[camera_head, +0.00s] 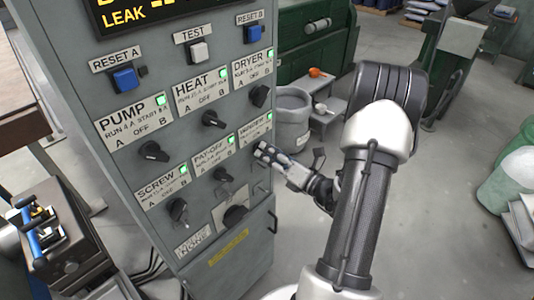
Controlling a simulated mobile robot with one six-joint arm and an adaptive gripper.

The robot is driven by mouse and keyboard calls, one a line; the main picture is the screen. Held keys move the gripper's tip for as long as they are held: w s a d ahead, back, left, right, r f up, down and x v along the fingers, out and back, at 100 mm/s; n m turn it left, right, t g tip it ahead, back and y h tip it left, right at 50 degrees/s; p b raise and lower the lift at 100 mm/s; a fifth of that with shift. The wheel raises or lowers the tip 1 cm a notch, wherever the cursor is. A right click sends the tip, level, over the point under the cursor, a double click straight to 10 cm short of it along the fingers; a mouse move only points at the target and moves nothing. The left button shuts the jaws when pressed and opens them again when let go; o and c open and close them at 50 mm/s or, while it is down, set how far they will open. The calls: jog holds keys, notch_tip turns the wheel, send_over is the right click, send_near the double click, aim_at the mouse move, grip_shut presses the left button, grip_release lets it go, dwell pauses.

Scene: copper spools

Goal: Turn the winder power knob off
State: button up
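The grey control cabinet (150,195) fills the left of the view. The winder label (253,129) is at the right end of its lower row of switches, with a green light near it. My gripper (264,154) is in front of the panel just below that label. It covers the place below the label, so the winder knob and the way it points are hidden. I cannot tell whether my gripper touches the knob or whether its fingers are open or shut.
The black pay-off knob (222,174), screw knob (179,210) and a larger rotary switch (235,216) sit close by on the panel. The dryer knob (259,95) is above. A grey bin (291,120) stands behind my arm. The floor to the right is mostly open.

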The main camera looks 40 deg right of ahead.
jog(key=shift+w+a, duration=0.1)
jog(key=shift+w, duration=0.5)
jog(key=shift+c, duration=0.6)
grip_shut()
